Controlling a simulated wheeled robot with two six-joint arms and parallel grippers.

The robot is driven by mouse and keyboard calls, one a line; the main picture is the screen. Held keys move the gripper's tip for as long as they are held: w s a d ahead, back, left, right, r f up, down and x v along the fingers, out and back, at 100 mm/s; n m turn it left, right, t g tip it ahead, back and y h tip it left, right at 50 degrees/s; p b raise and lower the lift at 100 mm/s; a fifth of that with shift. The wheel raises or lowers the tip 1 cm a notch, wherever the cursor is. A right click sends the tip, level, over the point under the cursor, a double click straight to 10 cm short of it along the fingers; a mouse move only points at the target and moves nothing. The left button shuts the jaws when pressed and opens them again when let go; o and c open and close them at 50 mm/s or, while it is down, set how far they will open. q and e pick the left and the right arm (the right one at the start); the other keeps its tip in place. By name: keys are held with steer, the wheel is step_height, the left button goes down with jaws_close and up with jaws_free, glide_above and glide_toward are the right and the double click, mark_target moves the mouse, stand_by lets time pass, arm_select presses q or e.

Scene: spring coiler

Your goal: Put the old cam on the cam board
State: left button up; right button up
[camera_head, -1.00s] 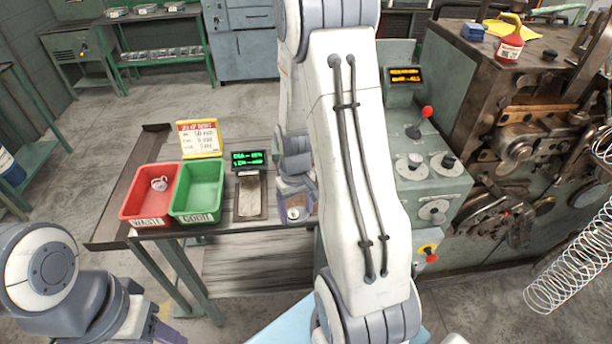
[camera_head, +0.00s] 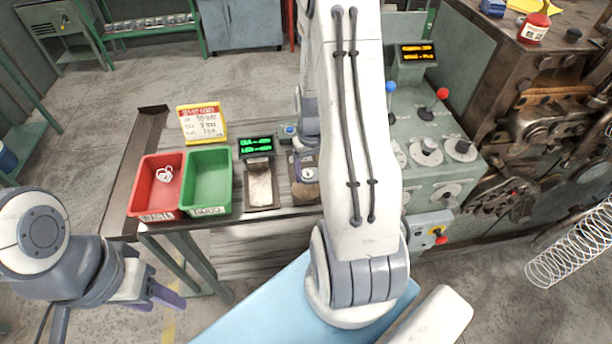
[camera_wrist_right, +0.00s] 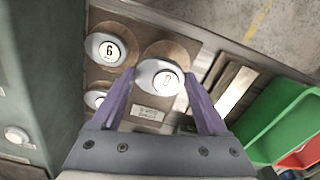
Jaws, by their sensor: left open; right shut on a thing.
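In the head view the held cam (camera_head: 308,174) shows small beside my right arm. My left gripper (camera_head: 166,292) is open and empty at the lower left.
A red bin (camera_head: 146,199) with a white piece in it and a green bin (camera_head: 208,183) stand on the bench. A tray with a lit display (camera_head: 257,146) is right of them. The machine's control panel (camera_head: 437,165) with knobs and levers stands right of my right arm.

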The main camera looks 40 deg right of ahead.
mark_target(306, 188)
steer(key=shift+w+a+f, duration=0.35)
steer(key=shift+w+f, duration=0.1)
steer(key=shift+w, duration=0.2)
step_height(306, 188, down, 4)
steer(key=shift+r+p, duration=0.15)
steer(key=shift+p, duration=0.55)
steer(key=shift+f, duration=0.2)
steer(key=shift+f, duration=0.15)
steer(key=o, duration=1.5)
steer(key=shift+c, duration=0.2)
